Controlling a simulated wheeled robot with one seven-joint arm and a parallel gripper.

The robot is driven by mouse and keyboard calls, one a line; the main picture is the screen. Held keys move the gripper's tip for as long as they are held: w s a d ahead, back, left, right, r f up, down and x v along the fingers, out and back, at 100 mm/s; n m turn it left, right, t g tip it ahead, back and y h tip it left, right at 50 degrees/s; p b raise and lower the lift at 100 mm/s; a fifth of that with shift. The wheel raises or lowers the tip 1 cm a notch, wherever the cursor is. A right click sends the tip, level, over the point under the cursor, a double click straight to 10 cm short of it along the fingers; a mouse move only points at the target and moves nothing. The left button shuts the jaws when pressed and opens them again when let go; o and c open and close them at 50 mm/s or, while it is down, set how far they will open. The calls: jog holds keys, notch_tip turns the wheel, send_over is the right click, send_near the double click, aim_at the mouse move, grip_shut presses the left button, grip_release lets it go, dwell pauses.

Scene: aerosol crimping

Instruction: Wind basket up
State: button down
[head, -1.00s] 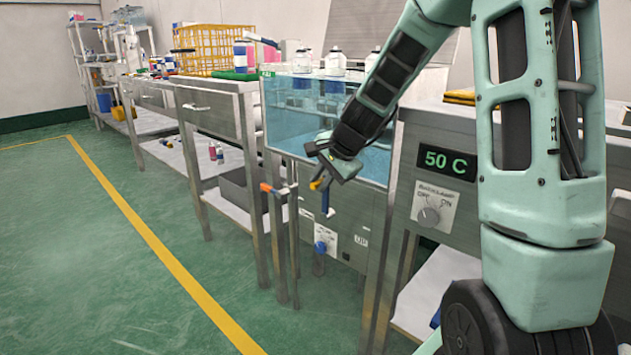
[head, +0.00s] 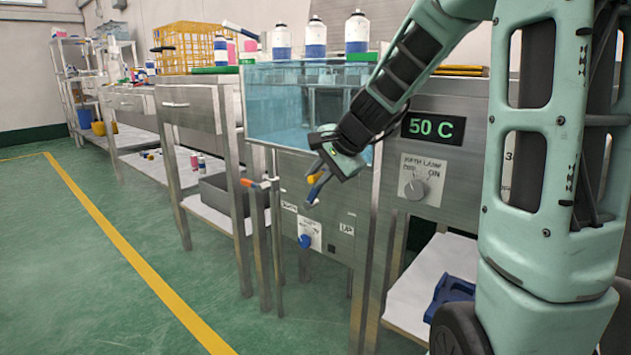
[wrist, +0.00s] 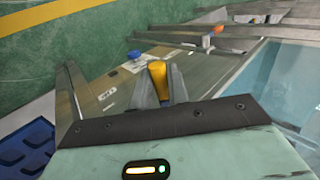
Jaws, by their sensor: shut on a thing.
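My gripper (head: 322,176) is low in front of the glass bath (head: 300,110). In the wrist view, its two fingers close around a yellow crank handle (wrist: 158,78). The handle also shows in the head view (head: 312,180), with a blue part (head: 318,190) beside it. The cabinet front (head: 330,205) below the bath carries an UP label (head: 347,229) on its right and a partly hidden label at left. Bottles with white tops and blue lower parts (head: 282,42) show above the bath's rim. The basket itself is not clearly visible.
A blue knob (head: 305,241) sits below my gripper. An orange-ended lever (head: 248,183) is close on the left. A panel (head: 425,182) with a dial and a 50 C display (head: 433,128) stands at right. Green floor (head: 90,270) is free at left.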

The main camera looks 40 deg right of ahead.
jog(key=shift+s+a+f, duration=0.3)
jog(key=shift+f, duration=0.1)
dwell(0.3)
jog(key=c, duration=1.4)
grip_release()
jog(key=shift+o, duration=0.2)
jog(key=shift+d+r, duration=0.1)
jog(key=shift+r, duration=0.1)
jog(key=shift+s+d+r, duration=0.1)
jog(key=shift+s+r, duration=0.1)
jog(key=shift+r, duration=0.15)
jog(key=a+p+v, duration=0.1)
jog(key=p+v, duration=0.4)
jog(key=v, duration=0.6)
jog(key=shift+d+p, duration=0.3)
jog(key=shift+d, duration=0.2)
